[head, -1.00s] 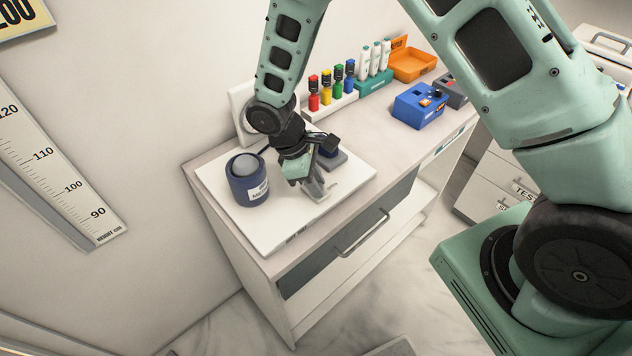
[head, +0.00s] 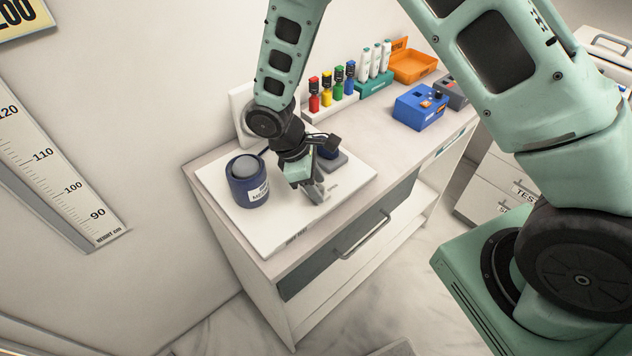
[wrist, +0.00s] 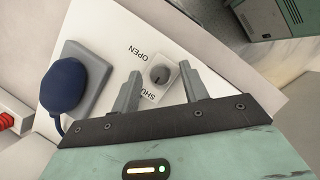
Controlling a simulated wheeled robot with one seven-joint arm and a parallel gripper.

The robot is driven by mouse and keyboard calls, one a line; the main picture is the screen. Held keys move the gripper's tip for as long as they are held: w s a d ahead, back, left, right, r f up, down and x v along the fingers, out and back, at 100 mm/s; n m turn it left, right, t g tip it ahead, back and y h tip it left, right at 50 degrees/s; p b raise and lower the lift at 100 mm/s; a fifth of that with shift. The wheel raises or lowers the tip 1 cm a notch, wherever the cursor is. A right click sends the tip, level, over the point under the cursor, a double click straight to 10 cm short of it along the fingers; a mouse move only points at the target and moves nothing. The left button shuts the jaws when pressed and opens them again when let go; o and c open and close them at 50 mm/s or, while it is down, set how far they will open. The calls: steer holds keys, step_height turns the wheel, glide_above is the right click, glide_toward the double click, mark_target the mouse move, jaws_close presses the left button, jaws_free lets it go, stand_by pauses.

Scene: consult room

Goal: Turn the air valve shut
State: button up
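The air valve is a round grey knob (wrist: 160,72) on a small pale plate, with a dark mark on its face. The words OPEN and SHUT are printed beside it on the white board (wrist: 125,28), and SHUT is partly hidden by a finger. My gripper (wrist: 162,88) is open, with one finger on each side of the knob in the wrist view. I cannot tell whether either finger touches it. In the head view my gripper (head: 316,192) points down low over the board (head: 270,232) and hides the knob.
A dark blue round canister (head: 247,182) with a label stands on the board left of my gripper. A dark blue bulb on a grey block (wrist: 75,82) is close beside the valve. Colored bottles (head: 332,88), a blue box (head: 420,107) and an orange tray (head: 413,66) stand farther back on the counter.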

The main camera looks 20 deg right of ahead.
steer(key=shift+r, duration=0.1)
steer(key=b+v, duration=0.3)
steer(key=v, duration=1.4)
steer(key=shift+a+r, duration=0.1)
steer(key=shift+r, duration=0.05)
steer(key=s+r+m+t+y, duration=0.1)
steer(key=s+m+y, duration=0.3)
steer(key=s, duration=1.9)
steer(key=shift+s+m+t+y, duration=0.25)
steer(key=shift+m+t+y, duration=0.05)
steer(key=shift+m+t, duration=0.2)
steer(key=shift+d+r, duration=0.15)
steer(key=shift+d, duration=0.15)
